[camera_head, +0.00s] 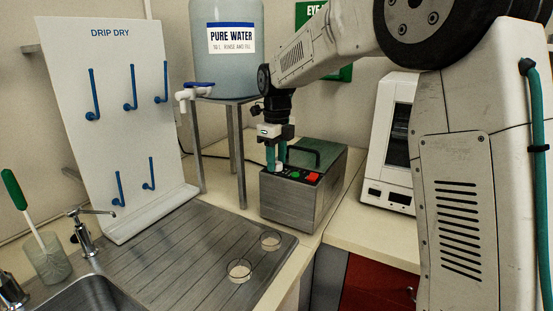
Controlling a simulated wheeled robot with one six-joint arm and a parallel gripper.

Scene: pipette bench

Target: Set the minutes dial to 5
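A steel box-shaped device (289,201) with a black carry handle stands on the counter near the middle of the view. Its sloped top panel has a green button (295,174) and a red button (312,177). My gripper (276,167) points down at the left end of this panel, with its teal fingertips at or just above the surface. The minutes dial cannot be made out; that end of the panel is covered by the fingers. Whether the fingers touch or grip anything there cannot be told.
A water tank (227,75) on a metal stand (236,140) is close left of my gripper. A white instrument (386,150) stands at right. Two round glass dishes (239,270) (271,241) sit on the ribbed drainboard (180,255). A drip-dry rack (112,130) is at left.

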